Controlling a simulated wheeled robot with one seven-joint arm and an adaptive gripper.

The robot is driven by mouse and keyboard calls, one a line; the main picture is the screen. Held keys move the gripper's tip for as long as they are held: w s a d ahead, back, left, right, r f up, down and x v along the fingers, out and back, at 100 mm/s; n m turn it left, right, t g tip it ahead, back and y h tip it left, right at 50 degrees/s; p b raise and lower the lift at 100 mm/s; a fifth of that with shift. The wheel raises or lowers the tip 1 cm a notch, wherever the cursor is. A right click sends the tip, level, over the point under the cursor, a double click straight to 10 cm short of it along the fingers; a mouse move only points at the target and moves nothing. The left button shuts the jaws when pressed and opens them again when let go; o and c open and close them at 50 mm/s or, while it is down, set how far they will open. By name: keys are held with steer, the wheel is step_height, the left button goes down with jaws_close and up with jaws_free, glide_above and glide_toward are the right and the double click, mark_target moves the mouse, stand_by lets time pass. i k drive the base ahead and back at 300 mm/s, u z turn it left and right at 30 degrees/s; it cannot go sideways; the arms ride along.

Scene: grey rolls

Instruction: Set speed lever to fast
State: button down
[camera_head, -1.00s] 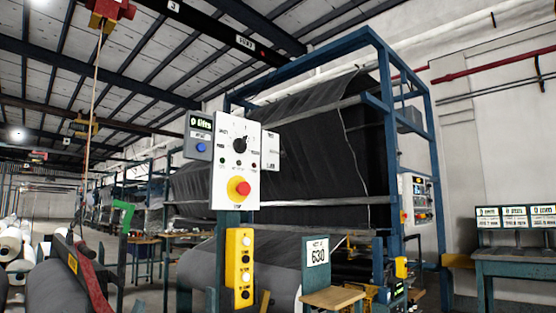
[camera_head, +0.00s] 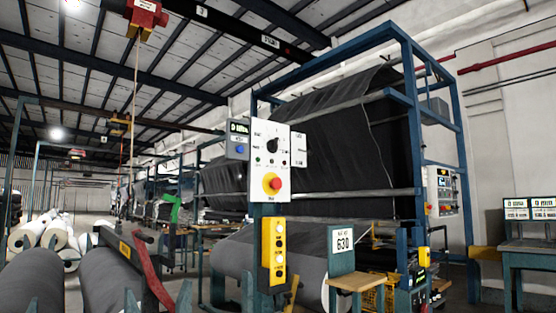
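A white control panel (camera_head: 283,190) stands on a post in the middle of the view. It carries a black rotary knob (camera_head: 272,146) with marks around it; the labels are too small to read, so I cannot tell its setting or whether it is the speed lever. Below the knob are small coloured lights and a red mushroom button (camera_head: 275,184) on a yellow disc. A small grey box (camera_head: 238,146) with a display and a blue button sits at the panel's left. My gripper is not in view.
A yellow button box (camera_head: 273,256) hangs below the panel. A blue frame (camera_head: 468,200) with dark fabric stands behind. Grey rolls (camera_head: 108,283) lie at left. A second panel (camera_head: 440,191) is on the frame.

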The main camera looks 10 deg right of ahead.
mark_target(309, 152)
steer(key=u, duration=0.4)
steer(key=k, duration=0.95)
steer(key=i, duration=0.4)
steer(key=z, duration=1.1)
steer(key=i, duration=1.6)
steer(key=u, duration=0.65)
